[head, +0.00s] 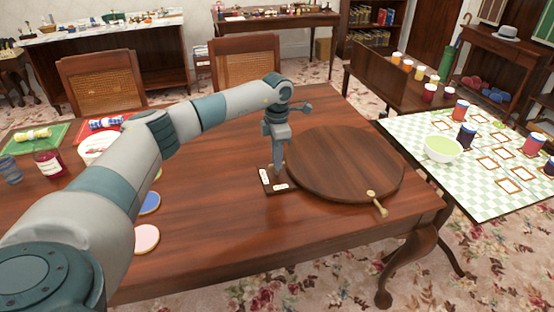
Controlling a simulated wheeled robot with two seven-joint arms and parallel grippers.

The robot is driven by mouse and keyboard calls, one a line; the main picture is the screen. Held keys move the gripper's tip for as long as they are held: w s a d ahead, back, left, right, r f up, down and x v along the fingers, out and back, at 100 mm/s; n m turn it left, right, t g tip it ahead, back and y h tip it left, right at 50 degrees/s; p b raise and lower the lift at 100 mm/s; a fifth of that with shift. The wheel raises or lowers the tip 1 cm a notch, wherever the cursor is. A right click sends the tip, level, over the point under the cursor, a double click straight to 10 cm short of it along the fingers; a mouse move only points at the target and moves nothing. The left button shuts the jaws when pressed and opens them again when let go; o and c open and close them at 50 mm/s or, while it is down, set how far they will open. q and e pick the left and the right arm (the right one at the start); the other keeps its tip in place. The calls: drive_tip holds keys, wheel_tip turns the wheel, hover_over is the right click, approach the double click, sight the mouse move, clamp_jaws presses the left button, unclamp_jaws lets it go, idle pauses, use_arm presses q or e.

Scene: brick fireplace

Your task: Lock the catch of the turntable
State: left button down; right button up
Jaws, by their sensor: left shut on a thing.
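The turntable (345,160) is a round dark wooden disc lying on the table near its right end. A small light-coloured knob or handle (377,203) sticks out at its front right edge. The catch (266,185) is a small dark wooden block with two white labels, standing at the turntable's left edge; the writing is too small to read. My left gripper (278,167) points down over the block and is shut on the catch's upper part, which the fingers mostly hide. Whether the catch is locked I cannot tell. My right gripper is out of view.
The wooden table (215,220) is clear in front of the catch. Coasters (146,238), a red jar (47,163) and wrapped crackers (31,135) lie at the left, by my arm. Two chairs stand behind. A checked cloth (480,140) with a bowl lies at the right.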

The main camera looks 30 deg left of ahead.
use_arm(q)
drive_tip(key=c, duration=1.8)
unclamp_jaws()
drive_tip(key=shift+c, duration=0.2)
drive_tip(key=shift+r, duration=0.15)
